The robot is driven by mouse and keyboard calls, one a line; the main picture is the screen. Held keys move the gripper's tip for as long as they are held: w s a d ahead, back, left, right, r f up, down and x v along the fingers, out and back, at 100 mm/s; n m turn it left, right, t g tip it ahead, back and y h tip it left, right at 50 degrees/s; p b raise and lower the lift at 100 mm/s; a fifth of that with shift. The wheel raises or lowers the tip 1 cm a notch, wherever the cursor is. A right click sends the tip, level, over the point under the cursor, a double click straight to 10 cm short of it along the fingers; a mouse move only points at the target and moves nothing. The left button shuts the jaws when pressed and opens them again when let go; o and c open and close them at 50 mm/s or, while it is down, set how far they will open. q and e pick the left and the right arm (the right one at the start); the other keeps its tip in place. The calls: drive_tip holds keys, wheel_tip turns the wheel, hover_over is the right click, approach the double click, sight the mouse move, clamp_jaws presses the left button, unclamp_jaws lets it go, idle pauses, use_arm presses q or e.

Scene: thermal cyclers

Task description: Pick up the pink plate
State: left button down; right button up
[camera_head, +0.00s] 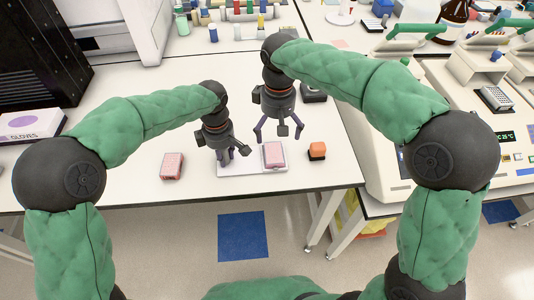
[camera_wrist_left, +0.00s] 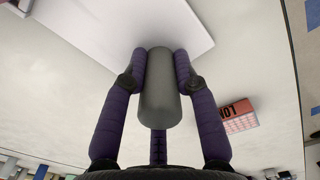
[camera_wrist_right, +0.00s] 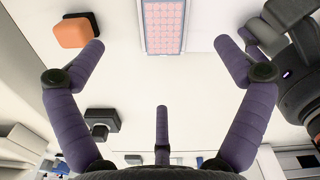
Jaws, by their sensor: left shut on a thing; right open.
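A pink plate (camera_head: 275,153) lies on the right part of a flat white tray (camera_head: 251,167) at the table's front. In the right wrist view the plate (camera_wrist_right: 163,27) shows a grid of wells at the top middle. My right gripper (camera_head: 279,134) is open and empty, just behind and above the plate, with its fingers apart from it. My left gripper (camera_head: 226,158) is over the left part of the tray, beside the plate. In the left wrist view it is shut on a grey cylinder (camera_wrist_left: 160,90); the head view mostly hides this cylinder.
An orange block (camera_head: 317,151) sits right of the plate. A red-and-pink box (camera_head: 172,166) lies left of the tray. A dark object (camera_head: 313,93) stands behind my right gripper. A gloves box (camera_head: 31,125) is at far left. The table left of the tray is largely clear.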

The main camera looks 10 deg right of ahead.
drive_tip(key=r+m, duration=0.1)
drive_tip(key=m, duration=0.5)
hover_over(278, 153)
drive_tip(key=f, duration=0.6)
drive_tip(key=shift+s+f, duration=0.1)
drive_tip(key=shift+s, duration=0.3)
drive_tip(key=shift+w+f, duration=0.15)
drive_tip(key=shift+f, duration=0.8)
drive_tip(key=shift+w+f, duration=0.2)
drive_tip(key=shift+f, duration=0.7)
drive_tip(key=shift+w+f, duration=0.15)
drive_tip(key=shift+f, duration=0.8)
drive_tip(key=c, duration=1.1)
